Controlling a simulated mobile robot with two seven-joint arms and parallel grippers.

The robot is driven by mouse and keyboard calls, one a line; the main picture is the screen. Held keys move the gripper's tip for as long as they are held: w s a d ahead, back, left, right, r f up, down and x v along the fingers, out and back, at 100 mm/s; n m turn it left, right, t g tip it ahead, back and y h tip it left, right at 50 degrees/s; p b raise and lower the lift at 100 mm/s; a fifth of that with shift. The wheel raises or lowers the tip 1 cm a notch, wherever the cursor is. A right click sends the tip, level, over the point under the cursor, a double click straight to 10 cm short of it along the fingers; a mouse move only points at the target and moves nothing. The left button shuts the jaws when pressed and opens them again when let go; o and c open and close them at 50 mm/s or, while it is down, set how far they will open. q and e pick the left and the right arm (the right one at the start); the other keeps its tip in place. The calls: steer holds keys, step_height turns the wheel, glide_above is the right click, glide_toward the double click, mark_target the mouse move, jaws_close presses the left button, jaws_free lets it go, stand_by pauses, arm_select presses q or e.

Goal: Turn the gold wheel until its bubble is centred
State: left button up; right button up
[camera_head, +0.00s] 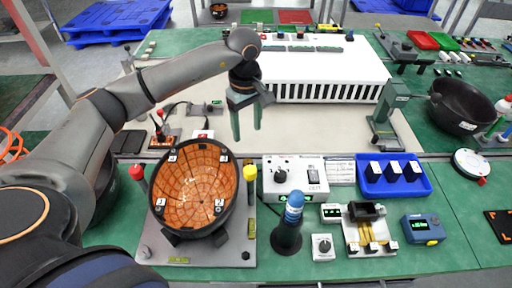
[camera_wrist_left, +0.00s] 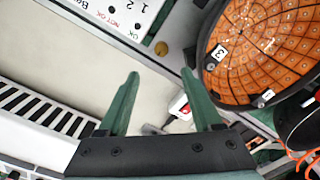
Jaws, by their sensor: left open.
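A gold wheel (camera_head: 250,172) stands on a post at the right of a tilted black bowl (camera_head: 236,196) lined with orange tiles. A round gold disc (camera_wrist_left: 161,48), apparently the same wheel, shows in the left wrist view beyond the fingertips. A small yellow-green strip (camera_head: 252,228), perhaps the vial, lies on the bowl's base plate; its bubble is too small to read. My left gripper (camera_head: 246,130) points down, open and empty, behind and above the wheel and apart from it. Its two green fingers (camera_wrist_left: 160,72) are spread in the wrist view. My right gripper is out of view.
A red knob (camera_head: 137,172) stands left of the bowl. A white box with a dial (camera_head: 295,178) is close right of the wheel. A dark cone with a blue top (camera_head: 288,234) stands in front. A white slotted unit (camera_head: 335,70) is behind. The beige mat (camera_head: 320,128) has free room.

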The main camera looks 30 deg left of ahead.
mark_target(248, 159)
arm_select(q)
steer(key=f+p, duration=0.1)
steer(key=f, duration=1.1)
steer(key=shift+s+f, duration=0.15)
steer(key=shift+s, duration=0.05)
steer(key=shift+c, duration=0.4)
jaws_close()
